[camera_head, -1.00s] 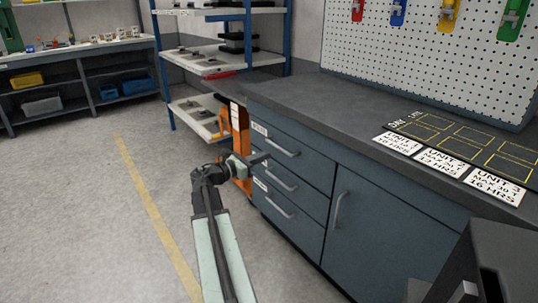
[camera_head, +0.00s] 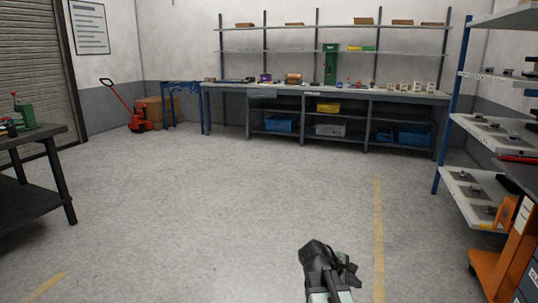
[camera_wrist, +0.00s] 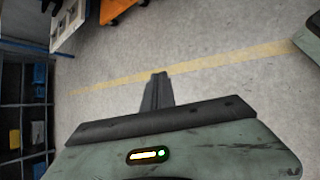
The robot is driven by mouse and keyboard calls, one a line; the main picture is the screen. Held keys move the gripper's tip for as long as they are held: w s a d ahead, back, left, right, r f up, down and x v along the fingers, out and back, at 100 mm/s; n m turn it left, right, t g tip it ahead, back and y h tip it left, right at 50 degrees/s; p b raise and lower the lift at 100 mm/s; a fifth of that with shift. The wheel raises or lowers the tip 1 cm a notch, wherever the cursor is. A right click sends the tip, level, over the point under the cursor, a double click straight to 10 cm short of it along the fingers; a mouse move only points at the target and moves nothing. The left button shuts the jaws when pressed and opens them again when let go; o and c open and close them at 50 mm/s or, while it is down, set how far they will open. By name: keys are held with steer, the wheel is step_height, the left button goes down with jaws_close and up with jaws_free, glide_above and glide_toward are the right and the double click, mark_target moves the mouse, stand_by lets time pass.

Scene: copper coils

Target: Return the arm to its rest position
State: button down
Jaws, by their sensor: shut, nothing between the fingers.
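My gripper (camera_wrist: 158,78) shows in the wrist view with its dark fingers together and nothing between them. It points out over bare grey floor, apart from any object. In the head view my arm (camera_head: 327,270) is low at the bottom, right of centre, and only its dark joint and a bit of pale link show. The fingers cannot be made out there.
A long workbench (camera_head: 420,94) with shelves and bins stands along the back wall. A blue-post shelf rack (camera_head: 448,125) and an orange cart (camera_head: 505,255) are at right. A dark table (camera_head: 35,212) is at left. The floor between is clear, with a yellow line (camera_head: 378,230).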

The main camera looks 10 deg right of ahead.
steer(key=s+a+f+m+y, duration=0.2)
steer(key=a+m+y, duration=0.15)
steer(key=a, duration=0.35)
steer(key=s+a+f+m+g+y, duration=0.15)
steer(key=a+m, duration=0.25)
steer(key=a, duration=0.4)
steer(key=s+a+f+m+y, duration=0.2)
steer(key=a+f+m+y, duration=0.15)
steer(key=a, duration=0.35)
step_height(320, 180, up, 38)
steer(key=m+p, duration=0.1)
steer(key=p, duration=3.7)
steer(key=shift+a+r, duration=0.2)
